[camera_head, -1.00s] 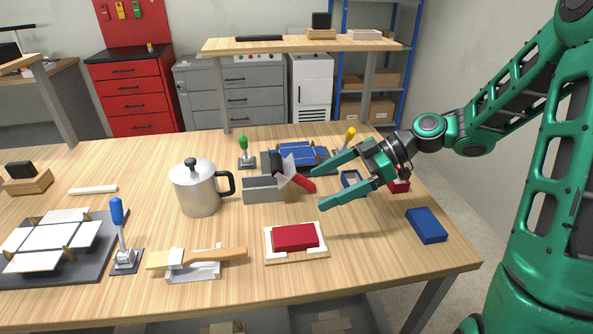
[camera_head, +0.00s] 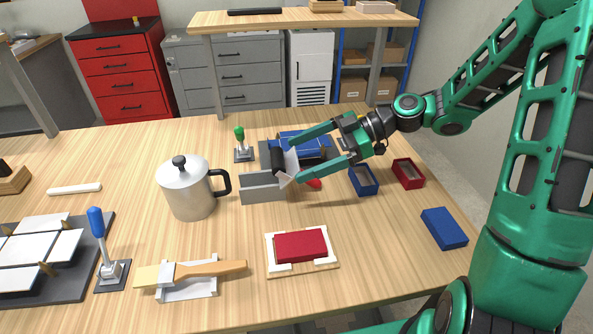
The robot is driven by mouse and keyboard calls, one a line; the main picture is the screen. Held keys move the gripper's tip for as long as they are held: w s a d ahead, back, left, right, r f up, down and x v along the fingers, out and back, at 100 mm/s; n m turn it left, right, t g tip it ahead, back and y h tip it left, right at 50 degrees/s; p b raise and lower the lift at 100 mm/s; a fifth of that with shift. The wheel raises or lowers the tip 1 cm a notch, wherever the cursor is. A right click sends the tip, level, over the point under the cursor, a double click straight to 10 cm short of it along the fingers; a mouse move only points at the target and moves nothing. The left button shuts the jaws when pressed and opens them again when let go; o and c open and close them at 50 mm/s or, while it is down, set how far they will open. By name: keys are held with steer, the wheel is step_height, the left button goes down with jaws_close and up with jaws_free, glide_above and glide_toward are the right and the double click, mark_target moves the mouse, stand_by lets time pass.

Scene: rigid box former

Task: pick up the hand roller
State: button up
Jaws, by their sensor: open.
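The hand roller (camera_head: 278,163) has a black cylinder and a red handle. It rests at a grey stand (camera_head: 262,194) in the middle of the table, beside a pale angled plate. The red handle end (camera_head: 313,184) shows below the lower finger, which hides the rest of the handle. My green gripper (camera_head: 294,159) is open, its two fingers pointing left. The fingertips are near the roller, one on the far side and one on the near side; I cannot tell whether they touch it.
A metal pot (camera_head: 187,190) stands left of the stand. Behind is a blue fixture (camera_head: 300,139) and a green-handled clamp (camera_head: 239,135). Right are blue (camera_head: 363,181) and red (camera_head: 407,173) open boxes and a blue block (camera_head: 443,228). In front are a brush (camera_head: 200,270) and a red block (camera_head: 301,244).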

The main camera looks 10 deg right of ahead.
mark_target(293, 160)
steer(key=shift+x, duration=2.95)
steer(key=shift+s, duration=0.1)
steer(key=c, duration=1.3)
steer(key=shift+c, duration=0.5)
steer(key=shift+r, duration=0.1)
